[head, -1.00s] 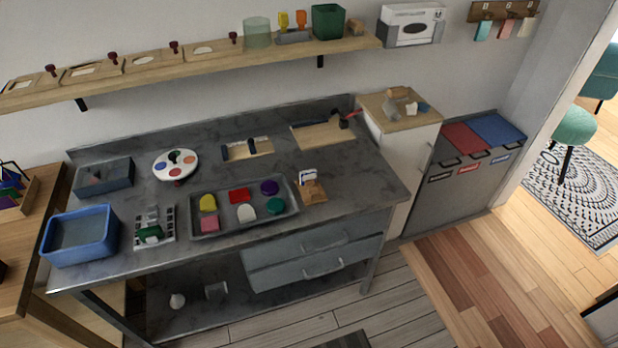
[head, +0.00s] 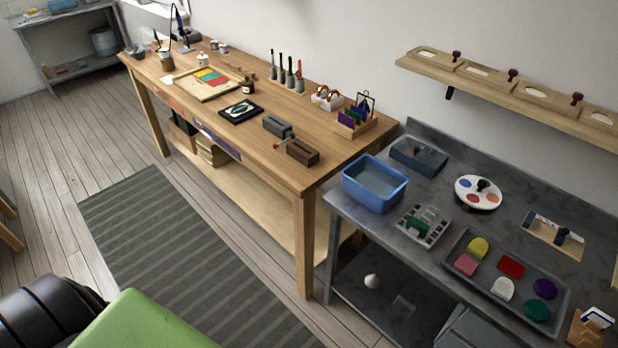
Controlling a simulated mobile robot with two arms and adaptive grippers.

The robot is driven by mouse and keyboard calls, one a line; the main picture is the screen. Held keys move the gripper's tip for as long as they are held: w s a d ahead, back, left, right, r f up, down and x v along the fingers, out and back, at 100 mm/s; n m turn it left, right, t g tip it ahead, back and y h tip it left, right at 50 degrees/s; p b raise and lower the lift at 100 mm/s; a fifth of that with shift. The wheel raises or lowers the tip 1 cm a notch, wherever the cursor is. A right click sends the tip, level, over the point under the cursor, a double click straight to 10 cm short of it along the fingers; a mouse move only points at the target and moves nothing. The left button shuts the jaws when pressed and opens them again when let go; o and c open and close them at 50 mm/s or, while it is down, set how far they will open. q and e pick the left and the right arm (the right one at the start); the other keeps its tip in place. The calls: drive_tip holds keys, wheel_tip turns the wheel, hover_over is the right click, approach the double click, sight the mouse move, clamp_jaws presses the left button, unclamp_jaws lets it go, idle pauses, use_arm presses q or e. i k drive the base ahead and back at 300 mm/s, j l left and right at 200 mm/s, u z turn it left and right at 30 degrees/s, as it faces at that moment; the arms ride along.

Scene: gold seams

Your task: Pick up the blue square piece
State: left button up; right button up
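I cannot clearly make out a blue square piece in the head view. A grey tray (head: 482,291) on the grey bench holds a pink square piece (head: 466,264), a yellow piece (head: 478,246), a red piece (head: 511,266), a white piece (head: 503,288), a purple piece (head: 544,288) and a green piece (head: 537,310). A wooden tray (head: 191,92) on the long wooden table holds flat coloured pieces (head: 211,76), among them yellow, red and teal; their single shapes are too small to tell. Neither of my grippers is in view.
A blue bin (head: 375,183) stands at the grey bench's left end, near a round palette (head: 478,192). The wooden table (head: 305,178) also carries a dark framed picture (head: 241,111), small blocks and upright tools. A striped rug (head: 185,255) lies on open floor before it.

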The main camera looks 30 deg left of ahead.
sight(597, 315)
drive_tip(key=u, duration=0.4)
drive_tip(key=z, duration=1.55)
drive_tip(key=l, duration=0.2)
